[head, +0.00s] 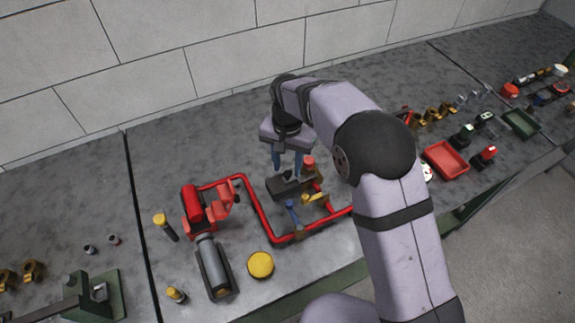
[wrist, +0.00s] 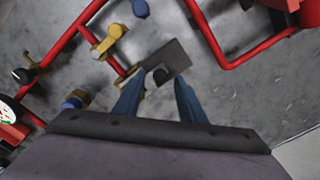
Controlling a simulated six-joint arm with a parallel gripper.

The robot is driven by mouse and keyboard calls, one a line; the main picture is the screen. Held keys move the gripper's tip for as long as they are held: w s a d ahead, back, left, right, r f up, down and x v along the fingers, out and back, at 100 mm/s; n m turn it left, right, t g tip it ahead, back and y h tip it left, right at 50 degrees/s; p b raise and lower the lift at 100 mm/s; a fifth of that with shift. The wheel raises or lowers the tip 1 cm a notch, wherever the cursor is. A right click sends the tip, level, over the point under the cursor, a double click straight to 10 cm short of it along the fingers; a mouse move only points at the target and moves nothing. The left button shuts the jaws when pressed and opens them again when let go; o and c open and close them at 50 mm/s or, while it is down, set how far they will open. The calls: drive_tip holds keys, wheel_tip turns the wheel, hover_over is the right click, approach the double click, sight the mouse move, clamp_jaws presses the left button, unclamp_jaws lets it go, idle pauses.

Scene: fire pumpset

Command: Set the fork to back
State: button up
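A dark block (head: 279,189) sits on the bench beside the red pipework, under my gripper (head: 287,168); a small black knob or stub stands on it. The block also shows as a dark grey plate in the wrist view (wrist: 178,57), with the round black stub (wrist: 160,75) at its near side. I cannot tell for sure whether this is the fork, or which way it is set. My gripper's two blue fingers are apart and point down. In the wrist view my gripper (wrist: 157,92) has bare bench between its fingers, with the stub just beyond the tips.
Red pipe (head: 262,218) runs around the block, with a blue-handled valve (head: 291,209) and a yellow-handled valve (head: 315,198) close by. A red pump (head: 193,205) and grey motor (head: 213,266) stand to the left. A yellow disc (head: 261,264) lies in front. The bench behind is clear.

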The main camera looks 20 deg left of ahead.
drive_tip(key=shift+f, duration=0.95)
clamp_jaws()
drive_tip(key=shift+s+a, duration=1.65)
drive_tip(key=shift+a, duration=0.05)
unclamp_jaws()
drive_tip(key=shift+r, duration=0.15)
wheel_tip(320, 180, up, 7)
drive_tip(key=b, duration=0.2)
